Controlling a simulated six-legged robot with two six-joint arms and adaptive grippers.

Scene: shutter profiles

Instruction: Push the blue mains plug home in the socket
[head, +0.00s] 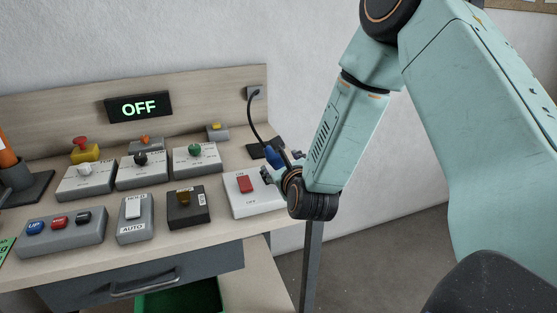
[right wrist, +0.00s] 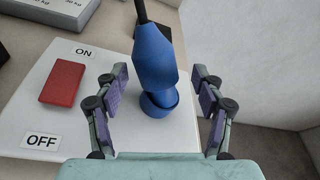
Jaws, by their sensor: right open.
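The blue mains plug (right wrist: 154,58) has a black cable at its far end and shows partly in the head view (head: 273,155). Below it in the right wrist view is a short round blue socket (right wrist: 160,104) on a white panel (right wrist: 68,122). The plug's lower end meets or overlaps the socket's rim; I cannot tell how deep it sits. My right gripper (right wrist: 159,82) is open, its purple-padded fingers on either side of the plug with gaps on both sides. In the head view the right gripper (head: 281,172) hides the socket. My left gripper is in neither view.
A red rocker switch (right wrist: 64,82) marked ON and OFF sits beside the plug. Several switch boxes stand left on the bench; a display (head: 139,107) reads OFF. The floor right of the bench is clear.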

